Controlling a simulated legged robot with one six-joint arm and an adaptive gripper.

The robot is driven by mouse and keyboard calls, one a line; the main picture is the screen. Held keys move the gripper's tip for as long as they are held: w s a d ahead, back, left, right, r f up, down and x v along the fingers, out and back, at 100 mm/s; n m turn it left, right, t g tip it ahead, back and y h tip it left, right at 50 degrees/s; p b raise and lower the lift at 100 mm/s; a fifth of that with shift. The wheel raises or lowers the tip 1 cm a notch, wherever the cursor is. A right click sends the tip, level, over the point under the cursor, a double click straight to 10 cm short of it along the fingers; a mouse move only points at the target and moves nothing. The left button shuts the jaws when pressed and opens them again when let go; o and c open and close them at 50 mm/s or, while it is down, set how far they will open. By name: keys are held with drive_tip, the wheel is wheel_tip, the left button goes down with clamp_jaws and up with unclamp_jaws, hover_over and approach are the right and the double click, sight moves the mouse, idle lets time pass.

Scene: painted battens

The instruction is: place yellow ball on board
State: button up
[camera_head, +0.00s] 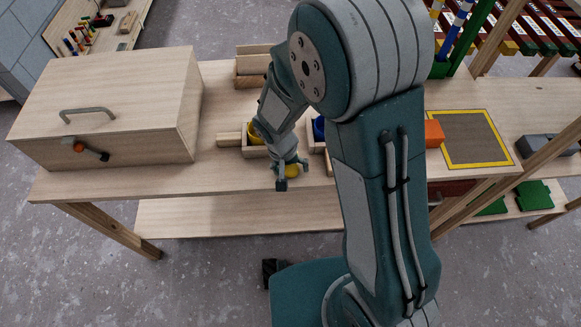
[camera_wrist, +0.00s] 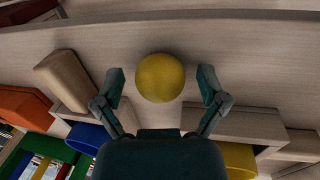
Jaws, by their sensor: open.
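The yellow ball (camera_wrist: 160,78) lies on the wooden tabletop near its front edge. In the head view, the ball (camera_head: 292,171) shows partly behind my gripper. My gripper (camera_wrist: 161,88) is open, with one finger on each side of the ball and a visible gap to each. It points down over the ball in the head view (camera_head: 289,177). A board with a yellow border (camera_head: 470,139) lies flat on the right part of the table; it may be the task's board. An orange block (camera_head: 434,133) sits at its left edge.
A wooden box with a grey handle (camera_head: 103,120) stands at the left. Wooden bins with a yellow cup (camera_head: 254,134) and a blue cup (camera_head: 318,128) stand behind my gripper. A grey object (camera_head: 548,145) lies right of the bordered board. My arm hides the table's middle.

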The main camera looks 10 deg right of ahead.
wheel_tip(320, 180, up, 11)
drive_tip(key=a, duration=0.1)
drive_tip(key=shift+s+a, duration=0.3)
drive_tip(key=shift+a, duration=0.1)
